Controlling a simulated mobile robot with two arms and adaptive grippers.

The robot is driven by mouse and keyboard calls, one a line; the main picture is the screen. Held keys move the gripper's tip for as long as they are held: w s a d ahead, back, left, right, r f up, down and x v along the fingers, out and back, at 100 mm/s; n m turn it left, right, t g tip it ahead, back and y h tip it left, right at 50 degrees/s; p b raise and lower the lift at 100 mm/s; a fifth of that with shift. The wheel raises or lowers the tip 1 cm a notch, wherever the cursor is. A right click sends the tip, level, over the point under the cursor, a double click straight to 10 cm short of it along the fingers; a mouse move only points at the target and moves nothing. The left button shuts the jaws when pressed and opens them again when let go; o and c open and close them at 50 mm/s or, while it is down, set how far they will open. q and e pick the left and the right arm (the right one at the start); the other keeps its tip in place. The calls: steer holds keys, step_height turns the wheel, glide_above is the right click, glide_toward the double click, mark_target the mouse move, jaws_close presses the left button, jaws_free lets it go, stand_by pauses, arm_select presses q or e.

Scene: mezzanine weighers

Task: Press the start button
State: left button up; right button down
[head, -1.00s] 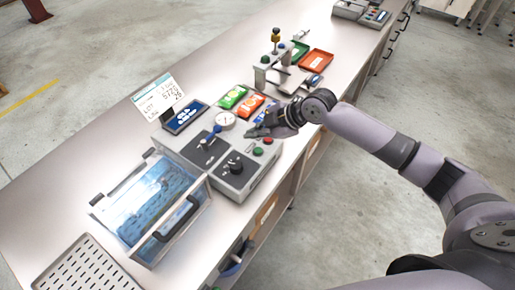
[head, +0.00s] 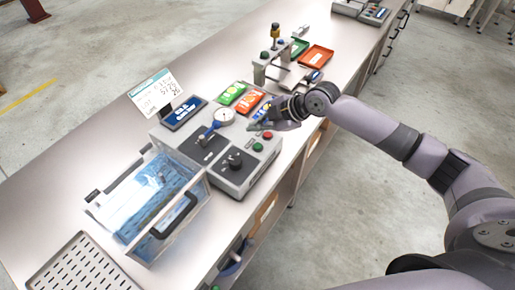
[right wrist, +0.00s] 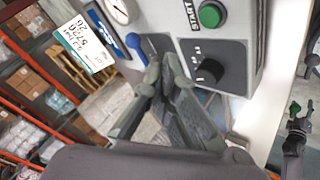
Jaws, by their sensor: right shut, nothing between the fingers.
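The start button is a round green button (head: 258,147) on the grey control box, beside a red button (head: 267,135). In the right wrist view the green button (right wrist: 211,14) sits at the top beside the word START. My right gripper (head: 254,126) is shut and empty, above the back right part of the box, a little behind the two buttons. In the right wrist view its closed fingertips (right wrist: 164,66) show left of and below the green button, apart from it in the picture. My left gripper is not in view.
The box carries a black knob (head: 235,159), a blue lever (head: 209,131) and a round gauge (head: 224,116). A clear-lidded bin (head: 150,208) adjoins it. Coloured cards (head: 232,94) and a metal stand (head: 262,73) lie behind. A perforated tray (head: 82,270) is at front left.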

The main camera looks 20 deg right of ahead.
mark_target(257, 148)
arm_select(q)
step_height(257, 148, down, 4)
steer(key=b, duration=0.3)
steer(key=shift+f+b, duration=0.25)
steer(key=shift+b, duration=0.05)
arm_select(e)
step_height(257, 148, down, 6)
steer(key=shift+r, duration=0.1)
stand_by(0.7)
arm_select(q)
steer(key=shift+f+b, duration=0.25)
steer(key=shift+b, duration=0.05)
arm_select(e)
steer(key=shift+f, duration=0.45)
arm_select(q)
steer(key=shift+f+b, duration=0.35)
arm_select(e)
steer(key=shift+f, duration=0.45)
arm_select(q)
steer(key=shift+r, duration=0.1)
arm_select(e)
steer(key=shift+r, duration=0.1)
arm_select(q)
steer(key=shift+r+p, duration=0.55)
steer(key=shift+p, duration=0.1)
arm_select(e)
steer(key=shift+r, duration=0.75)
steer(key=shift+r, duration=0.1)
